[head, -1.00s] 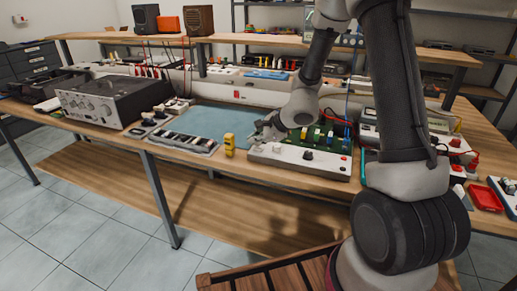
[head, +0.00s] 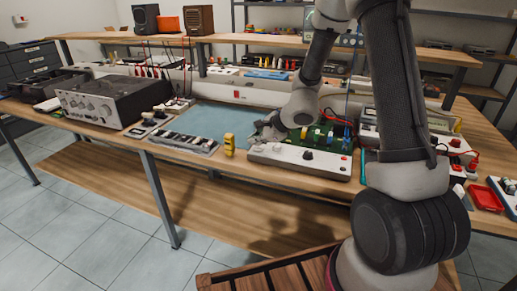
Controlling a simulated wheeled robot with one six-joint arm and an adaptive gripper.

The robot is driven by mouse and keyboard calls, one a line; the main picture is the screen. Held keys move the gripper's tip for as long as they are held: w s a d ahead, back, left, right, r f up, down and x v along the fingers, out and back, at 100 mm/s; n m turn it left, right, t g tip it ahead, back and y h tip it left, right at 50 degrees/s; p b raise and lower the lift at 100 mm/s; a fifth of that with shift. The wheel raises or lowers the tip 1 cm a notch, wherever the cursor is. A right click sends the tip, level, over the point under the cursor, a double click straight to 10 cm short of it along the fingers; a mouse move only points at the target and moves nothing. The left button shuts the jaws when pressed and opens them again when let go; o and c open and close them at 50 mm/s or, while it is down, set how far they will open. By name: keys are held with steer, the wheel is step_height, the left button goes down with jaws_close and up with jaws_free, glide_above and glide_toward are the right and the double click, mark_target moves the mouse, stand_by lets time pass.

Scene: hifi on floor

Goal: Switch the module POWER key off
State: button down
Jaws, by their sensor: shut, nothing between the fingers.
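The module (head: 300,158) is a white-fronted box with a green circuit board (head: 318,136) on top, near the bench's front edge at centre right. Its front panel carries a dark knob (head: 308,155), a light key or knob near the left end and a small red part (head: 344,157) near the right end. I cannot read any label or tell which one is the POWER key. My gripper (head: 260,132) is shut and empty, low over the module's left end. Whether it touches the module is unclear. My arm hides part of the board.
A yellow object (head: 229,144) stands just left of the module. A blue mat (head: 215,122) lies behind it, and a tray of dark parts (head: 180,142) is further left. A silver amplifier (head: 95,105) stands at the left. A red tray (head: 484,198) lies at the right.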

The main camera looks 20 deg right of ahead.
mark_target(257, 149)
steer(key=shift+f, duration=0.1)
stand_by(0.3)
steer(key=shift+f, duration=0.35)
steer(key=shift+r, duration=0.45)
step_height(257, 149, up, 6)
stand_by(0.8)
